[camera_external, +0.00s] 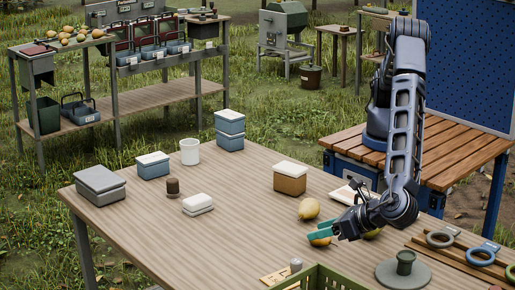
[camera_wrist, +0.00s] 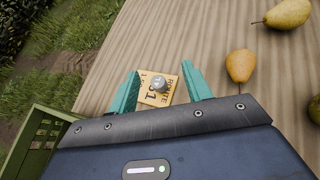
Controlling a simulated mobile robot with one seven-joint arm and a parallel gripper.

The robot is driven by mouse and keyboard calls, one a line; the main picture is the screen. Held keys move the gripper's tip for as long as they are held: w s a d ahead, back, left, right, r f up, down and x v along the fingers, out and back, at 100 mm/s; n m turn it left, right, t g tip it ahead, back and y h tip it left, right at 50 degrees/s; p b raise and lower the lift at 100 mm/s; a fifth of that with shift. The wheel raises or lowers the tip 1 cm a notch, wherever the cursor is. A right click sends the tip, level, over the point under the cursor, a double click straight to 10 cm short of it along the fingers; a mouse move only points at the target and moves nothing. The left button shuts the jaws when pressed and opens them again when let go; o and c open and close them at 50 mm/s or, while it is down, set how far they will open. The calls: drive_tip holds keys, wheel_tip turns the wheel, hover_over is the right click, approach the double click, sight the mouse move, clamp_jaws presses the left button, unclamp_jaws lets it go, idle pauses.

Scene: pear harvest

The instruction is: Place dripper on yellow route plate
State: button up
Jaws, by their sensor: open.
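The yellow route plate (camera_external: 274,277) lies flat near the table's front edge; in the wrist view (camera_wrist: 149,98) it shows dark printing. A small grey rounded piece, apparently the dripper (camera_wrist: 160,84), rests on its upper part as seen by the wrist camera. It shows in the outside view (camera_external: 296,264) as a short grey stub at the plate's far right end. My gripper (camera_external: 317,231) is open, its teal fingers above the table, back from the plate. In the wrist view my gripper (camera_wrist: 160,70) has the plate and grey piece framed between its fingers, not clasped.
Pears (camera_external: 309,208) lie close to my gripper, one under its fingers (camera_external: 320,240). A green crate (camera_external: 320,277) stands at the front edge. A dark green piece on a grey disc (camera_external: 402,275) stands to the right.

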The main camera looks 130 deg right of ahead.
drive_tip(key=s+d+r+m+g+y, duration=0.1)
drive_tip(key=s+d+r+m+y, duration=0.1)
drive_tip(key=s+d+r+m, duration=0.5)
drive_tip(key=s+d+r+g+y, duration=0.2)
drive_tip(key=s+d+r, duration=0.3)
drive_tip(key=d+r, duration=0.65)
drive_tip(key=s+d+r+m+g+y, duration=0.15)
drive_tip(key=s+d+r+m, duration=0.25)
drive_tip(key=s+d+r, duration=0.5)
drive_tip(key=s+d+r+m+t+y, duration=0.1)
drive_tip(key=s+d+r+m+y, duration=0.15)
drive_tip(key=s, duration=0.45)
drive_tip(key=s+d+r+m+t+y, duration=0.1)
drive_tip(key=s+d+r+m, duration=0.25)
drive_tip(key=s, duration=0.25)
drive_tip(key=s+d+f+m+t+y, duration=0.1)
drive_tip(key=s+m, duration=0.1)
drive_tip(key=s, duration=0.6)
drive_tip(key=s+d+f+m+t+y, duration=0.1)
drive_tip(key=s+m, duration=0.1)
drive_tip(key=s, duration=0.6)
drive_tip(key=shift+s+f+m+y, duration=0.3)
drive_tip(key=shift+f, duration=0.1)
